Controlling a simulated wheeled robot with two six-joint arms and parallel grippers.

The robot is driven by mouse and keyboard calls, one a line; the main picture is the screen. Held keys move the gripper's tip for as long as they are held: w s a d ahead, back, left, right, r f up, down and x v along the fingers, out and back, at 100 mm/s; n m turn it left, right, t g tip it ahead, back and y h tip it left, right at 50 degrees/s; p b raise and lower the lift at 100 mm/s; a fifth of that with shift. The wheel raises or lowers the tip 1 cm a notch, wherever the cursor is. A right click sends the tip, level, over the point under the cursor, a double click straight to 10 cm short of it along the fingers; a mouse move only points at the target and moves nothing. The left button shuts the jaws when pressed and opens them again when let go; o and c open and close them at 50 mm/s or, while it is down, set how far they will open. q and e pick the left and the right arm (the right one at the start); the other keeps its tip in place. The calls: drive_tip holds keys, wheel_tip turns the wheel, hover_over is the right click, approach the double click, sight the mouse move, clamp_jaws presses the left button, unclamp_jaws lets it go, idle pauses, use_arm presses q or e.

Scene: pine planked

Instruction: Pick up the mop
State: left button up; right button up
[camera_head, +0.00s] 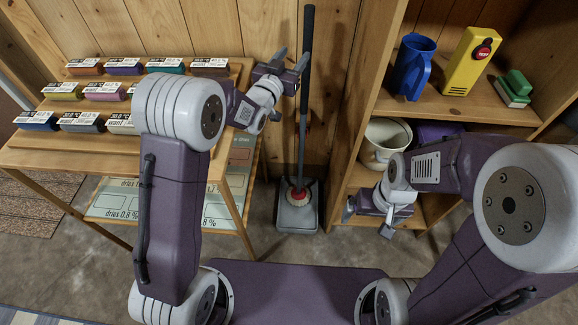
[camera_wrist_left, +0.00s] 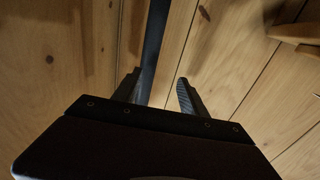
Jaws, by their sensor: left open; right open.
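The mop (camera_head: 301,140) stands upright against the plank wall, with a dark upper handle and a greyer lower shaft. Its red and white lower end rests on a grey base (camera_head: 297,219) on the floor. My left gripper (camera_head: 291,60) is open at the upper handle, one finger overlapping it in the head view. In the left wrist view, the dark handle (camera_wrist_left: 154,45) runs close to the left finger of my open gripper (camera_wrist_left: 160,90); whether it is fully between the fingers is unclear. My right gripper (camera_head: 368,219) is open and empty, low before the shelf.
A wooden stand (camera_head: 62,158) with rows of labelled coloured blocks is on the left. The shelf unit (camera_head: 455,107) on the right holds a blue jug (camera_head: 411,68), a yellow box (camera_head: 470,62), green blocks (camera_head: 514,88) and a cream pot (camera_head: 384,141).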

sight(311, 53)
use_arm(q)
drive_tip(key=w+d+f+p, duration=0.2)
drive_tip(key=w+d+f, duration=0.1)
drive_tip(key=w+d, duration=0.2)
drive_tip(key=shift+w, duration=1.1)
clamp_jaws()
drive_tip(key=shift+r, duration=0.15)
use_arm(e)
drive_tip(key=shift+s+r, duration=0.2)
drive_tip(key=shift+r, duration=0.3)
drive_tip(key=shift+s+r, duration=0.2)
drive_tip(key=shift+r, duration=0.25)
